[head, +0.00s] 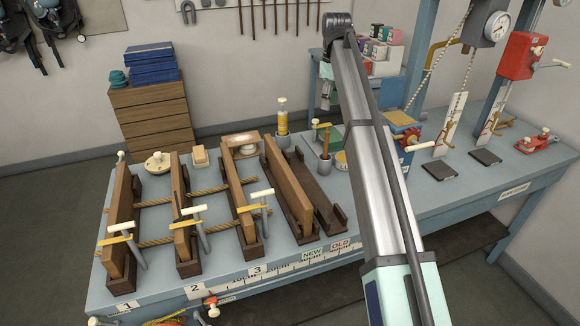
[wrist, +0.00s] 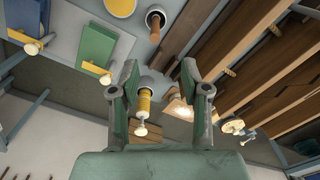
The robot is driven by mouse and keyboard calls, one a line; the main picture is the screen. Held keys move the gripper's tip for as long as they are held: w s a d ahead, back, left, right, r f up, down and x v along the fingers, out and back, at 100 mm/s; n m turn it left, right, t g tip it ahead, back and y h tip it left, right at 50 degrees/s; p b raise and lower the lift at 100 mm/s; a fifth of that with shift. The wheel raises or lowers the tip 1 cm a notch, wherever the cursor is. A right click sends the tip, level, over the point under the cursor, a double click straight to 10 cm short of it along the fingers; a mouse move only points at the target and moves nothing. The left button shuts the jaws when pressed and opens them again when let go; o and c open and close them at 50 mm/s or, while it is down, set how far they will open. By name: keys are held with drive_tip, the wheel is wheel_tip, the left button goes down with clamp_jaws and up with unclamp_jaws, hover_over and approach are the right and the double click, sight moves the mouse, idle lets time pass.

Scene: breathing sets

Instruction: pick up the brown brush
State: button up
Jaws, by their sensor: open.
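The brown brush (head: 326,143) stands upright in a small grey cup (head: 326,165) near the back of the blue workbench. In the wrist view, a brown handle (wrist: 156,30) shows in a round cup at the top, beyond the fingertips. My gripper (wrist: 160,75) is open and empty, with its two fingers spread. In the head view, my gripper (head: 328,98) hangs above the brush area, partly hidden by my own arm. A yellow-banded tool (wrist: 144,103) shows between the fingers in the wrist view; it stands in another cup (head: 283,140) left of the brush.
Wooden frames (head: 290,190) with clamps and ropes fill the left of the bench (head: 460,197). Green blocks (wrist: 97,45) and a yellow disc (wrist: 120,6) lie near the brush cup. A gauge stand (head: 497,27) and red devices (head: 520,60) stand at the right.

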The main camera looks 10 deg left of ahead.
drive_tip(key=w+r, duration=0.1)
drive_tip(key=p, duration=0.4)
approach(327, 141)
drive_tip(key=f, duration=0.3)
drive_tip(key=w+f, duration=0.1)
drive_tip(key=f, duration=0.1)
drive_tip(key=shift+a+f, duration=0.2)
drive_tip(key=shift+a, duration=0.05)
drive_tip(key=shift+s+d+f+p, duration=0.1)
drive_tip(key=shift+f+p, duration=0.4)
drive_tip(key=shift+f, duration=0.8)
drive_tip(key=shift+d+f+p, duration=0.1)
drive_tip(key=shift+f+p, duration=0.35)
drive_tip(key=shift+f, duration=0.85)
clamp_jaws()
